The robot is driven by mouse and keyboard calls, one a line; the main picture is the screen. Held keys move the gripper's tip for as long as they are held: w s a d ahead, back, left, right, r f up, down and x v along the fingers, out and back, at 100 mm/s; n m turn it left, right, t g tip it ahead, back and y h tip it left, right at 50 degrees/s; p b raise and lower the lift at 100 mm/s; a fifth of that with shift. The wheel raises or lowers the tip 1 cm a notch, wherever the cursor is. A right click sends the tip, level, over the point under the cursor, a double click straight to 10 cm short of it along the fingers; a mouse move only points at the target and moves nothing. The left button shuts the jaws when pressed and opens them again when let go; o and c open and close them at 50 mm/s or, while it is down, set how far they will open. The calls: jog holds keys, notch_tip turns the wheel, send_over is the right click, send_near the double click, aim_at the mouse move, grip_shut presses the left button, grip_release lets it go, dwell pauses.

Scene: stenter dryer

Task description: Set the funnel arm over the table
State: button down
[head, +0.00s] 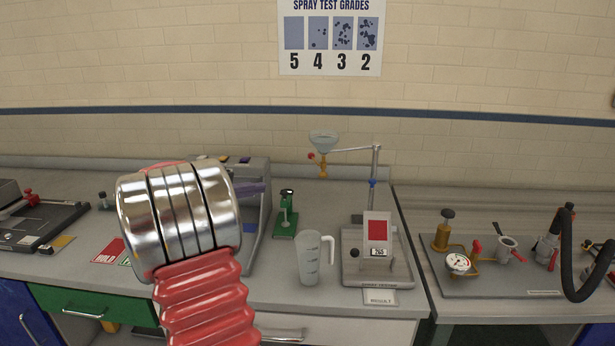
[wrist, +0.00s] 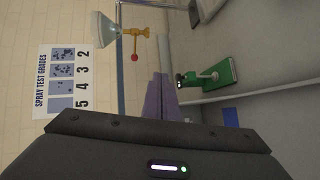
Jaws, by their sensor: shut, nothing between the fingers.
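The glass funnel (head: 323,141) hangs on a thin horizontal funnel arm (head: 352,149) that reaches left from an upright post (head: 375,165). A brass valve with a red knob sits under it. The tilted table (head: 378,230), with a red patch, stands on the spray tester base (head: 376,272) in front of the post. The funnel is left of the table, over bare bench. In the wrist view the funnel (wrist: 104,29) and brass valve (wrist: 136,31) are beyond my gripper (wrist: 159,76). Its purple fingers are together, empty and apart from the funnel; my arm partly hides it in the head view.
A clear jug (head: 312,260) stands left of the tester base. A green stand (head: 286,215) is behind it. A gauge board with a black hose (head: 567,260) is on the right bench. A grade poster (head: 330,38) hangs on the wall.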

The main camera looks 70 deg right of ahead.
jog(key=s+d+f+g+h, duration=0.2)
jog(key=s+d, duration=0.2)
jog(key=d, duration=0.7)
jog(key=shift+d, duration=0.15)
jog(key=s+d, duration=0.5)
jog(key=s, duration=0.2)
jog(key=shift+s+d, duration=0.25)
jog(key=shift+s, duration=0.05)
dwell(0.3)
